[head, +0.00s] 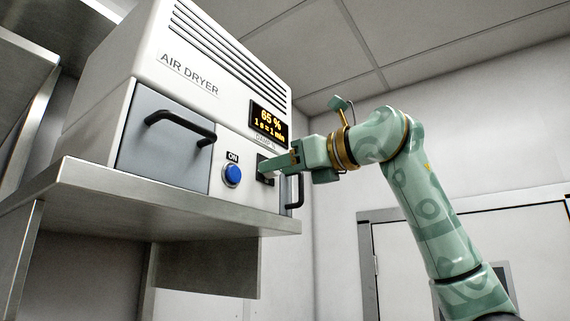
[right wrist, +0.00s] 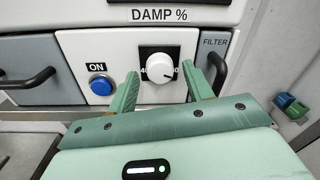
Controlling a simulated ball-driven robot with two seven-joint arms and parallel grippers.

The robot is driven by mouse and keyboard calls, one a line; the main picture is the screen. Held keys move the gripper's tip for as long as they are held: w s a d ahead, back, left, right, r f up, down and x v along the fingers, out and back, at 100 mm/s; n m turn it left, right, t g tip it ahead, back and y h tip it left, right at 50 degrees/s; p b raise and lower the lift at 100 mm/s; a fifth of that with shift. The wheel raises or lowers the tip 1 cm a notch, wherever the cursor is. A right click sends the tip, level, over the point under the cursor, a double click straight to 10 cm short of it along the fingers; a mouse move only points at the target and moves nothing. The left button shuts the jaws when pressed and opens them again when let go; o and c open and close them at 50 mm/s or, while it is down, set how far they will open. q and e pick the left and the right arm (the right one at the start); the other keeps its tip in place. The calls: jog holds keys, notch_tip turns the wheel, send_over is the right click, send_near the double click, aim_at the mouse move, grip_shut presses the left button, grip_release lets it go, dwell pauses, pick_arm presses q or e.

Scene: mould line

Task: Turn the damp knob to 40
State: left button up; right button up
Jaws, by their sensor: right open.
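The damp knob (right wrist: 159,65) is a white round dial on a black plate under the DAMP % label (right wrist: 160,15) in the right wrist view. A "40" shows at its left; the mark at its right is partly hidden. Its dark pointer line points to the lower right. My right gripper (right wrist: 160,76) is open, one finger on each side of the knob in the picture; I cannot tell if they touch it. In the head view my right gripper (head: 264,168) is at the panel and hides the knob. The display (head: 268,122) reads 65 %. My left gripper is out of view.
The air dryer (head: 190,85) stands on a metal shelf (head: 150,200). A blue ON button (head: 232,175) is left of the knob, near a drawer with a black handle (head: 180,127). A FILTER panel with a handle (right wrist: 220,72) is close on the right.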

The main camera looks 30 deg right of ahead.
jog(key=shift+s, duration=0.1)
jog(key=c, duration=1)
jog(key=shift+d, duration=0.1)
